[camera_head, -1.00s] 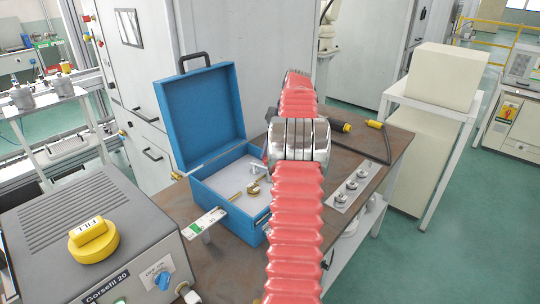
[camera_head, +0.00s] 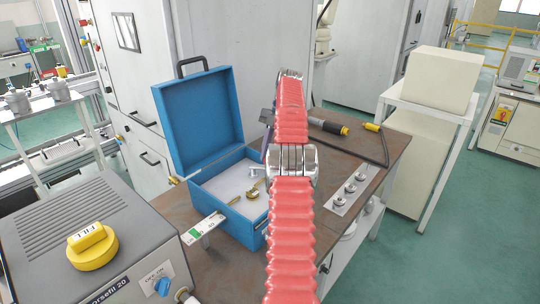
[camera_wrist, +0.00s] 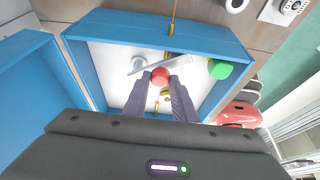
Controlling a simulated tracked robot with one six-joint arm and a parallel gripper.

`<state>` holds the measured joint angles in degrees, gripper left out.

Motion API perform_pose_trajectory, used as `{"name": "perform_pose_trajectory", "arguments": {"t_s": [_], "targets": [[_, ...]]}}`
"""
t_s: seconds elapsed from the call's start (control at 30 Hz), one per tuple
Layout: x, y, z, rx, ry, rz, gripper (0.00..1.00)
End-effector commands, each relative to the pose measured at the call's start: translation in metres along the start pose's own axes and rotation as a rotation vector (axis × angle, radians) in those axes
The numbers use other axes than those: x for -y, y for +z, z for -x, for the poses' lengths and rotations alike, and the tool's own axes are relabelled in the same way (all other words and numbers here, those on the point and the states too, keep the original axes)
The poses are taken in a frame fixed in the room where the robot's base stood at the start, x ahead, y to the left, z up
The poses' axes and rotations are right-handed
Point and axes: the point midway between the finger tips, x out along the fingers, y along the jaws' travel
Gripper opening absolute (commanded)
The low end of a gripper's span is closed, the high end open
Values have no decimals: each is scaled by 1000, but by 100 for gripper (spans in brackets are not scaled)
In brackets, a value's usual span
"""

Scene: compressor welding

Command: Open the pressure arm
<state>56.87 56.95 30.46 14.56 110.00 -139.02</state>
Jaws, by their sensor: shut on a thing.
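A red knob (camera_wrist: 160,75) shows between my gripper's fingertips in the wrist view. My gripper (camera_wrist: 159,79) is shut on it, fingers reaching over the open blue box (camera_wrist: 235,40). A shiny metal strip (camera_wrist: 148,65) lies beside the knob; I cannot tell whether it is the pressure arm or joined to the knob. A green knob (camera_wrist: 219,69) is to the right, by the box wall. In the head view the blue box (camera_head: 210,203) stands on the table with its lid up, brass parts (camera_head: 253,192) inside; my arm hides the fingertips there.
A grey machine (camera_head: 75,215) with a yellow cap (camera_head: 93,247) stands at front left. A marked card (camera_head: 203,228) sticks out by the box. A black-handled tool (camera_head: 327,126) and a plate of metal fittings (camera_head: 352,188) lie on the brown table (camera_head: 396,146) to the right.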

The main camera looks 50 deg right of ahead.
Motion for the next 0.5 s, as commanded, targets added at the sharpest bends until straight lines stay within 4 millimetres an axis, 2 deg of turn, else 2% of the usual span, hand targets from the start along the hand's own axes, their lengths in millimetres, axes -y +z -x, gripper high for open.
{"name": "perform_pose_trajectory", "arguments": {"t_s": [0.5], "targets": [[-1, 1, 1, 3, -12, 27, 0]]}}
